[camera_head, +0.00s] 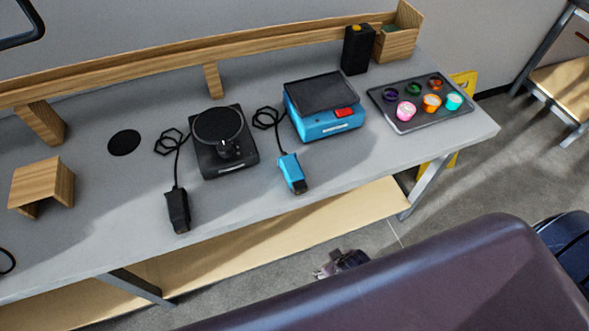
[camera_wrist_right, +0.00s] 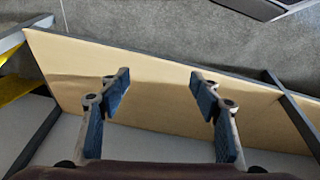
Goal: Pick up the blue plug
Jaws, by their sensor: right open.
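The blue plug (camera_head: 291,170) lies on the grey table near its front edge, its dark end toward the edge. Its black cable runs back toward a blue device (camera_head: 325,122) with a dark top and red button. In the head view my right gripper (camera_head: 342,263) is partly hidden by my purple arm and is apart from the plug, below it in the picture, beyond the table's front edge. In the right wrist view the right gripper (camera_wrist_right: 160,83) is open and empty, with the wooden lower shelf behind it. The plug is not in the wrist view. My left gripper is not in view.
A black plug (camera_head: 178,211) and black device (camera_head: 225,156) are to the left. A tray (camera_head: 404,126) of colourful cups is at the right. The lower shelf (camera_head: 290,226) juts out under the table (camera_head: 231,199). The tabletop around the blue plug is mostly clear.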

